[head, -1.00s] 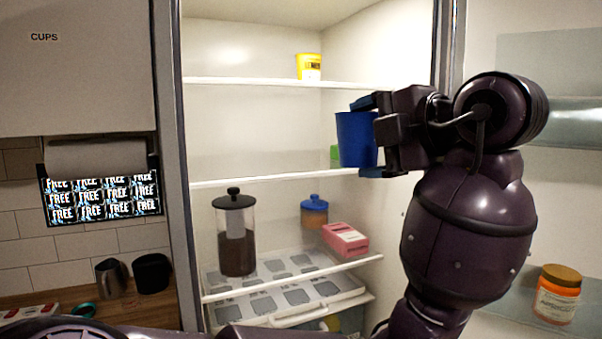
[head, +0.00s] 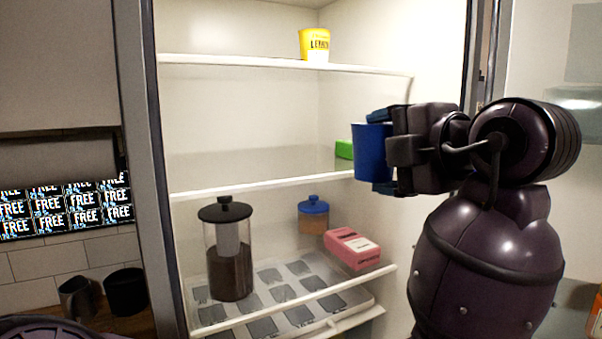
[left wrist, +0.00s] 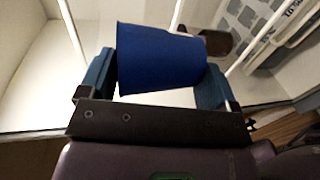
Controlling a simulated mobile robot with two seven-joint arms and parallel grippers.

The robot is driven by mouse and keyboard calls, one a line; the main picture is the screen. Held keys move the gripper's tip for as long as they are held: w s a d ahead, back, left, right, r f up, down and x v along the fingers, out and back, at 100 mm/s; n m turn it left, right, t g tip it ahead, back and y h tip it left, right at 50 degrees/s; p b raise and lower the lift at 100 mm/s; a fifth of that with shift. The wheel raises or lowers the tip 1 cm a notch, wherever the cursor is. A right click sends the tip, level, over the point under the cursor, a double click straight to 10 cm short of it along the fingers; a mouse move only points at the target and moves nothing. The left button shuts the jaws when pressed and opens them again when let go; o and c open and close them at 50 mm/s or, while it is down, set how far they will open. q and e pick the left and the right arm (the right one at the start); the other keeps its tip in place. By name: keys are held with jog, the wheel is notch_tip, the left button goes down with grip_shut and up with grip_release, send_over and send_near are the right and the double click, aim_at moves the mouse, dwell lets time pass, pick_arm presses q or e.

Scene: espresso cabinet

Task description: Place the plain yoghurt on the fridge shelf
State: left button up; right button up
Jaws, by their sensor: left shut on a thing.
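My left gripper (head: 380,152) is shut on a plain blue tub (head: 371,153), which I take to be the plain yoghurt. The tub is upright in the head view, held in front of the fridge opening at about the height of the middle shelf (head: 260,187). No label shows on its visible side. In the left wrist view the blue tub (left wrist: 160,62) sits between the two fingers of the gripper (left wrist: 158,75). I cannot tell whether the tub is past the shelf's front edge. My right gripper is not in view.
The top shelf (head: 240,62) holds a yellow tub (head: 314,45). A green item (head: 344,149) sits at the middle shelf's right back; its left is bare. Below are a coffee press (head: 228,250), a blue-lidded jar (head: 313,216) and a pink box (head: 352,248). The fridge wall (head: 150,150) bounds the left.

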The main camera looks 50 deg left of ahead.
pick_arm(q)
jog(key=shift+w+a, duration=0.1)
jog(key=shift+a, duration=0.3)
jog(key=p+x, duration=0.4)
jog(key=x, duration=1.3)
jog(key=shift+w+a, duration=0.15)
jog(key=shift+a, duration=0.25)
jog(key=o, duration=0.9)
jog(key=shift+f, duration=0.1)
jog(key=shift+c, duration=0.2)
jog(key=shift+o, duration=1.2)
